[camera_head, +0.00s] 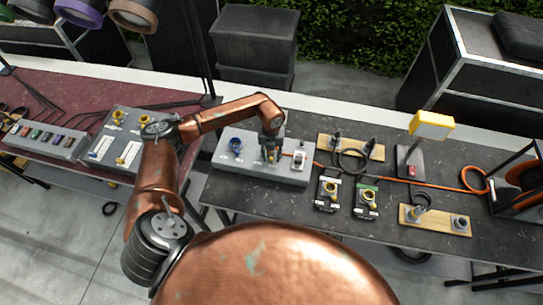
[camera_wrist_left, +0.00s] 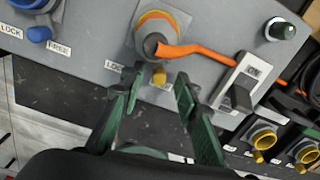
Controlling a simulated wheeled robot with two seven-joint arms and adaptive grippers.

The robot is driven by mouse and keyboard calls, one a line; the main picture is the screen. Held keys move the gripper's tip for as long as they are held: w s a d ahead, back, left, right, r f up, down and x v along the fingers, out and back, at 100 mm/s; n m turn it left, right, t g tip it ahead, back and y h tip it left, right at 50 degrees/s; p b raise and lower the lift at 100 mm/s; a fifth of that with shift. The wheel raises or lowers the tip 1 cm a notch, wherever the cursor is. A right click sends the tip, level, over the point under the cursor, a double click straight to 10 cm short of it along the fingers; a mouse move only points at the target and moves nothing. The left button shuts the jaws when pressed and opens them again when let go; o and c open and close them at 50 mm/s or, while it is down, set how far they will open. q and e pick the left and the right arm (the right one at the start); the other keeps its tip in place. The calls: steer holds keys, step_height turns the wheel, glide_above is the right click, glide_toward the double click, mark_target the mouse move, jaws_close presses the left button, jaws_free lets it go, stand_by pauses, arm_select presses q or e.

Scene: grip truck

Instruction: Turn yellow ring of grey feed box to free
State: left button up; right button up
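The grey feed box (camera_head: 233,166) stands on the dark table in the head view; its panel (camera_wrist_left: 85,62) fills the upper wrist view. A yellow-orange ring (camera_wrist_left: 155,19) surrounds a grey socket with an orange plug and lead (camera_wrist_left: 190,49). A yellow tab (camera_wrist_left: 159,77) sticks out below the socket, near a LOCK label; another label beside it is partly hidden. My left gripper (camera_head: 271,152) is over the box and hides most of this ring in the head view. In the wrist view its green fingertips (camera_wrist_left: 158,76) are apart, either side of the tab. Contact cannot be told.
A blue ring (camera_head: 236,145) is on the same box, left of my gripper. A white rocker switch (camera_head: 299,160) is close on the right. Two black boxes with yellow rings (camera_head: 329,190) and an orange cable (camera_head: 400,183) lie farther right. A control box (camera_head: 110,150) stands left.

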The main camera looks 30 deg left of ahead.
mark_target(271, 158)
arm_select(q)
steer(key=shift+r, duration=0.1)
step_height(271, 158, up, 12)
stand_by(0.6)
stand_by(0.4)
